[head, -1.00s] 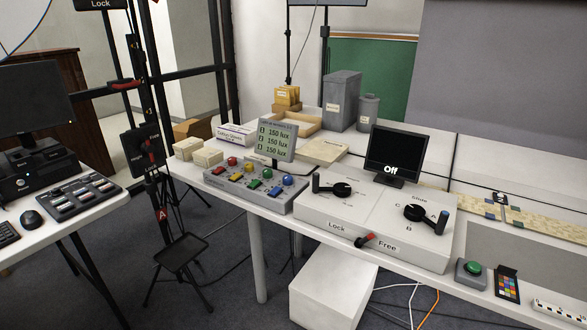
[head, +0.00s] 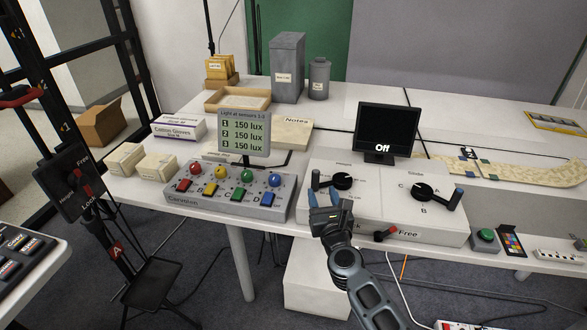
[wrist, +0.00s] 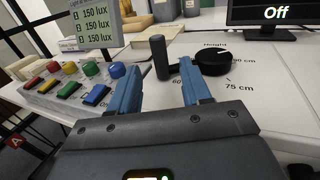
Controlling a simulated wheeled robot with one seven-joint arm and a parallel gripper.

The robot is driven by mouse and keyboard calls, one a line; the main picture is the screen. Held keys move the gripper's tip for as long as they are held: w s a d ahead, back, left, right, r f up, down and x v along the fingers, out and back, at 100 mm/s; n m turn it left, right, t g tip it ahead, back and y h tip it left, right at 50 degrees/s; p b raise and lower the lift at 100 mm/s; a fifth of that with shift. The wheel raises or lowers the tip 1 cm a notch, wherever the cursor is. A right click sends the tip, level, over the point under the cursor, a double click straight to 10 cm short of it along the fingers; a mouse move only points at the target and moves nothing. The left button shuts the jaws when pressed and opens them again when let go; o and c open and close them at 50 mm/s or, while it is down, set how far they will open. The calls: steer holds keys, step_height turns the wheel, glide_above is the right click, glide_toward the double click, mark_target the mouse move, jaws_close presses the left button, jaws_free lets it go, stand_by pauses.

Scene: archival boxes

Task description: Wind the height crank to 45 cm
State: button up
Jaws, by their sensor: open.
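The height crank (head: 343,181) is a black hub on the left half of a white control box (head: 321,217), with an upright dark handle (head: 315,179) at its left end. In the wrist view the handle (wrist: 160,57) appears between my finger tips, just beyond them, and the hub (wrist: 212,62) is to the right. Marks for 60 and 75 cm are readable there; the pointer's exact reading is unclear. My gripper (head: 328,193) is open and empty, close in front of the crank. A red-handled lever (head: 386,233) on the box front leans toward "Free"; the "Lock" label is hidden by my arm.
A second crank (head: 422,190) with letters stands on the box's right half. A screen reading "Off" (head: 386,132) stands behind. A grey button console (head: 230,196) and its lux display (head: 243,132) are at the left. A green button (head: 485,237) is at the right.

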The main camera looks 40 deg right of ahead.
mark_target(316, 180)
steer(key=shift+w+d, duration=0.15)
steer(key=shift+w, duration=0.25)
steer(key=x, duration=0.7)
steer(key=shift+w, duration=0.1)
jaws_close()
